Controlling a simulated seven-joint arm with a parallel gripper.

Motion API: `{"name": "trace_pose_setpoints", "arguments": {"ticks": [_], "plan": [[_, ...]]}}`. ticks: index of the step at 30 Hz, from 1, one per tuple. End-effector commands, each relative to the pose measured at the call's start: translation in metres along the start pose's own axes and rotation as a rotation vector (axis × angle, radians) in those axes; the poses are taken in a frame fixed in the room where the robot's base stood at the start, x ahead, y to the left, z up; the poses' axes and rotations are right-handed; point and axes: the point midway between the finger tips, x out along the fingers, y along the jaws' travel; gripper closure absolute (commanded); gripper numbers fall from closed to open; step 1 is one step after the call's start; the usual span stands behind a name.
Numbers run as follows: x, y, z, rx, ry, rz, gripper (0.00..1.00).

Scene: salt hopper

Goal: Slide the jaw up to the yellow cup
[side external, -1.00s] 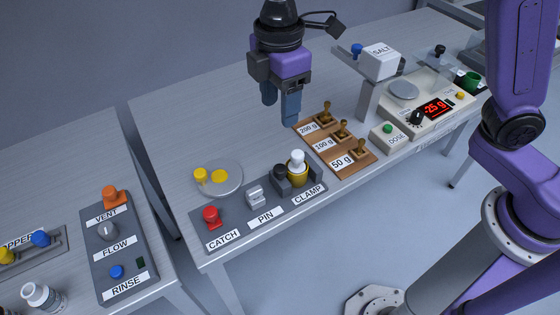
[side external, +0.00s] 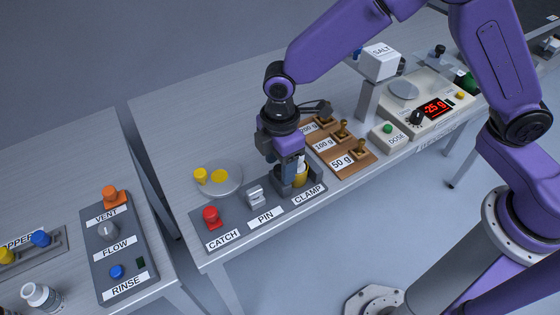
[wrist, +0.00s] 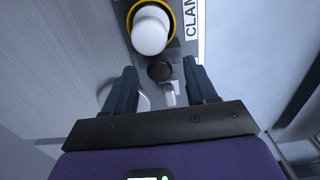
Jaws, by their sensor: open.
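The yellow cup (side external: 301,177) stands at the CLAMP station on the front panel. In the wrist view the cup's yellow rim (wrist: 131,12) surrounds a white rounded top. The clamp jaw's dark round knob (wrist: 160,71) lies just below the cup in the wrist view, with a small gap between them. My gripper (side external: 281,172) is lowered over the jaw, pointing down, beside the cup. In the wrist view my open gripper (wrist: 161,84) has one finger on each side of the knob; I cannot tell whether they touch it. The side view mostly hides the jaw.
The panel also carries a red CATCH knob (side external: 211,215) and a grey PIN handle (side external: 255,195). A round dish (side external: 232,188) with yellow pieces sits behind them. A wooden weight rack (side external: 352,165) stands close on the right, with the scale (side external: 428,112) beyond.

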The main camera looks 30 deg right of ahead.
Motion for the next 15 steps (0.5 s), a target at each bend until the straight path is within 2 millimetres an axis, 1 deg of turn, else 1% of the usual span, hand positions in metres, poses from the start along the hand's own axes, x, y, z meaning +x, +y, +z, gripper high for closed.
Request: {"name": "trace_pose_setpoints", "arguments": {"ticks": [3, 10, 11, 12, 14, 15], "plan": [[0.004, -0.0001, 0.0, 0.0, 0.0, 0.0, 0.43], [0.0041, 0.0, 0.0, 0.0, 0.001, 0.0, 0.43], [0.0041, 0.0, 0.0, 0.0, 0.0, 0.0, 0.5], [0.004, 0.0, 0.0, 0.0, 0.0, 0.0, 0.63], [0.004, 0.0, 0.0, 0.0, 0.0, 0.0, 0.82], [0.004, -0.0001, 0.0, 0.0, 0.0, 0.0, 0.95]]}}
